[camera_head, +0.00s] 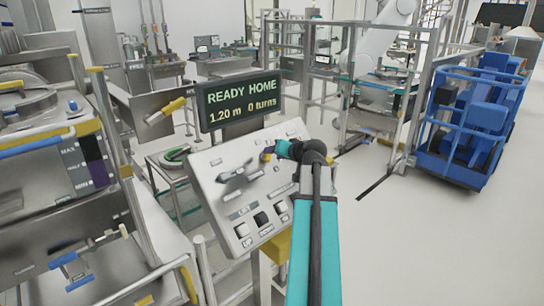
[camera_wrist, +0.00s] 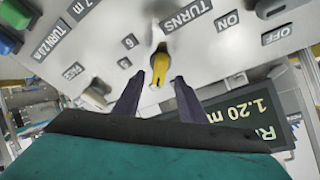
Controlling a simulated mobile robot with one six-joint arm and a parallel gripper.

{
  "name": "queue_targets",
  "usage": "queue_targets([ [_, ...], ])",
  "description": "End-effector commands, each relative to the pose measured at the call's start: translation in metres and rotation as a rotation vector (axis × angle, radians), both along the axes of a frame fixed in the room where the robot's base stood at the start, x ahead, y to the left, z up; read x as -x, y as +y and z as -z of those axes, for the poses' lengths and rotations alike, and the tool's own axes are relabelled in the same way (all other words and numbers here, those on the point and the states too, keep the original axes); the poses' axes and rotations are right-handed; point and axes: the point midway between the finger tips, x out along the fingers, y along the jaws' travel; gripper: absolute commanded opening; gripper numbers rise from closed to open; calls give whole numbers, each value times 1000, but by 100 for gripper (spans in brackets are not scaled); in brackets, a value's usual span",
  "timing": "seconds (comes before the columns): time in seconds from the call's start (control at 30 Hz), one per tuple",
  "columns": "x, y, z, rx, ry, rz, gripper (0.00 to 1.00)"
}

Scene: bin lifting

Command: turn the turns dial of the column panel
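The tilted grey column panel (camera_head: 232,205) stands in the middle of the head view. Its turns dial (camera_wrist: 159,65) is a yellow pointer knob beside the word TURNS in the wrist view; in the head view a small yellow part of the dial (camera_head: 266,154) shows at my gripper's tip. My gripper (camera_wrist: 157,84) is open at the panel. Its two dark fingers lie on either side of the dial's pointed end, with gaps seen on both sides. I cannot tell how deep the fingertips reach. The display (camera_head: 240,106) reads READY HOME, 1.20 m, 0 turns.
Panel buttons (camera_head: 261,219) sit below the dial, and grey handles (camera_head: 238,176) stick out left of it. A steel machine (camera_head: 50,150) fills the left. A blue cart (camera_head: 470,125) stands at the right, with clear floor (camera_head: 430,240) in front.

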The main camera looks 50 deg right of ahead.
Motion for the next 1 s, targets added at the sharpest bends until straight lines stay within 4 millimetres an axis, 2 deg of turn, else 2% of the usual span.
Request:
queue_targets([
  [0.1,17,6,-6,2,-1,2,38],
  [0.6,74,21,-37,2,-3,2,38],
  [0.8,86,25,-44,1,-2,1,38],
  [1.0,89,26,-45,0,-2,1,38],
])
